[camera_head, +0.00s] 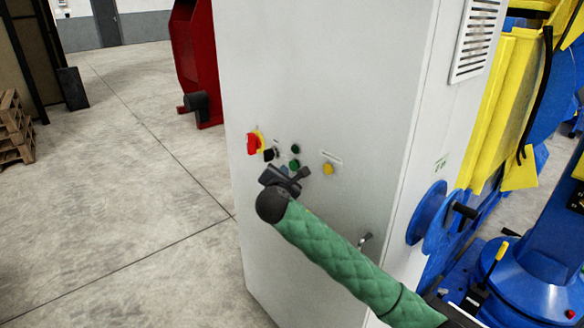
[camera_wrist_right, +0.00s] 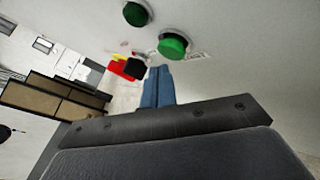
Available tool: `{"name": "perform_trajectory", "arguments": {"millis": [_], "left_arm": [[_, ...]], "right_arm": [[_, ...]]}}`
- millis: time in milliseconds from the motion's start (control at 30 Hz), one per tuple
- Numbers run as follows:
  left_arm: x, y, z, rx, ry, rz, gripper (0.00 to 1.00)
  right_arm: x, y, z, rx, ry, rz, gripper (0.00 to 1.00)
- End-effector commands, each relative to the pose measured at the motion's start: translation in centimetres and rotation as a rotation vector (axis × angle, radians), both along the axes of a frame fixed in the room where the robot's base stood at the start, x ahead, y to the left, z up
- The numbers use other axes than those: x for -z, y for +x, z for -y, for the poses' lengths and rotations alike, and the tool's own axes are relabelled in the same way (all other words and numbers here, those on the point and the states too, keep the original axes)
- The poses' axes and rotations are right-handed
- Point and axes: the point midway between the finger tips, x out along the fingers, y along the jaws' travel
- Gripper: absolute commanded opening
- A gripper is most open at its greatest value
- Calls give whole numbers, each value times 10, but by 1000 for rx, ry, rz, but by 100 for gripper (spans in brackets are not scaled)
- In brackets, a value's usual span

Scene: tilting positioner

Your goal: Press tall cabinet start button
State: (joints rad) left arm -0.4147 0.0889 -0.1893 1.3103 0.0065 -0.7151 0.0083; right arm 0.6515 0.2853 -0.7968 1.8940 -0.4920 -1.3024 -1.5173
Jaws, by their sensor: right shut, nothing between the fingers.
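The tall cabinet (camera_head: 320,75) is light grey and stands upright, with a small group of controls on its front. A bright green button (camera_head: 295,163) sits just below a dark green button (camera_head: 295,149). In the right wrist view the bright green button (camera_wrist_right: 174,46) is close to my fingertips, with the dark green button (camera_wrist_right: 136,13) above left. My right gripper (camera_head: 286,172) is shut and empty, just below the bright green button. Its blue fingers (camera_wrist_right: 158,84) point toward the panel; I cannot tell whether they touch it. My left gripper is not in view.
A red emergency stop (camera_head: 252,144) on yellow, a black knob (camera_head: 270,154) and a yellow button (camera_head: 328,169) flank the green buttons. A handle (camera_head: 365,240) sits lower on the cabinet. Blue and yellow machinery (camera_head: 500,110) stands at right.

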Motion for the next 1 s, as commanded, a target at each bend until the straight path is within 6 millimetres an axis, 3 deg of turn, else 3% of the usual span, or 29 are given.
{"name": "perform_trajectory", "arguments": {"millis": [1000], "left_arm": [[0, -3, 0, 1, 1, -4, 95]], "right_arm": [[0, 0, 0, 0, 0, 0, 0]]}}
